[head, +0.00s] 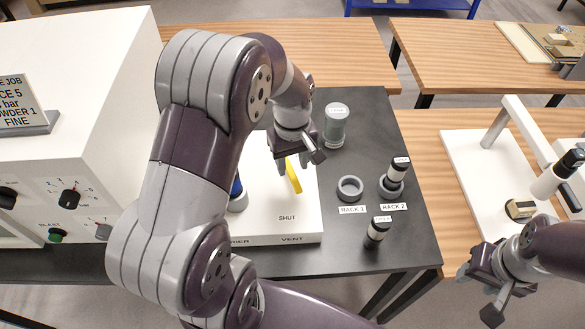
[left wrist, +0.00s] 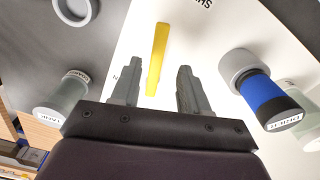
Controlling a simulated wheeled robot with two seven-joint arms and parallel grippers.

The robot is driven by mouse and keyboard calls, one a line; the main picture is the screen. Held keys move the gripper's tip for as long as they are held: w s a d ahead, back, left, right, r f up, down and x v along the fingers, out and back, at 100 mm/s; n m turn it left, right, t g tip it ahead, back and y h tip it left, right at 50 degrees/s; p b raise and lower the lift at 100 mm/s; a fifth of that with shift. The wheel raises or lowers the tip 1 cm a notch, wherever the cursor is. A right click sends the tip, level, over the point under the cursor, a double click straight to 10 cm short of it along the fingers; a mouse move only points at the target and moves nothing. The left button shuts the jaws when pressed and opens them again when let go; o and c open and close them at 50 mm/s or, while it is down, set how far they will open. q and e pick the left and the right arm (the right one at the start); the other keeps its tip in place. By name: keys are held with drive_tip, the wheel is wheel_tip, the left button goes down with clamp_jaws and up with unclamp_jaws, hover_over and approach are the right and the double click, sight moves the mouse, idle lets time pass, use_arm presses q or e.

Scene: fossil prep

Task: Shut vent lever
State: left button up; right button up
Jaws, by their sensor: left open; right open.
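The yellow vent lever (head: 293,175) stands on the white box (head: 290,227) marked VENT and SHUT. The lever lies away from the SHUT label, on its far side. In the left wrist view the lever (left wrist: 158,58) shows between the two fingers, and I cannot tell whether they touch it. My left gripper (head: 296,163) is open, over the far end of the lever; the arm hides part of the box. In the left wrist view the left gripper (left wrist: 157,88) has its fingers apart. My right gripper (head: 480,292) is open and empty at the lower right.
Rack 1 (head: 350,188) is an empty ring; Rack 2 holds a black-and-white bottle (head: 394,177). Another bottle (head: 377,232) stands on the dark tabletop (head: 345,255). A blue-banded bottle (left wrist: 262,90) is beside the lever. A white cabinet (head: 90,100) stands left.

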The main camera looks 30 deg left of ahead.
sight(292, 176)
use_arm(q)
drive_tip(key=f, duration=0.1)
drive_tip(key=w+f, duration=0.1)
drive_tip(key=f, duration=0.1)
drive_tip(key=shift+a+f+p, duration=0.1)
drive_tip(key=shift+p, duration=0.2)
drive_tip(key=shift+f, duration=0.4)
drive_tip(key=shift+s, duration=0.4)
drive_tip(key=shift+w, duration=0.2)
clamp_jaws()
drive_tip(key=shift+s+m, duration=0.1)
drive_tip(key=shift+m, duration=0.3)
drive_tip(key=shift+s+a+m, duration=0.55)
drive_tip(key=shift+a+m, duration=0.15)
drive_tip(key=shift+m, duration=0.7)
use_arm(e)
drive_tip(key=shift+a+r, duration=0.25)
drive_tip(key=shift+r, duration=0.45)
use_arm(q)
unclamp_jaws()
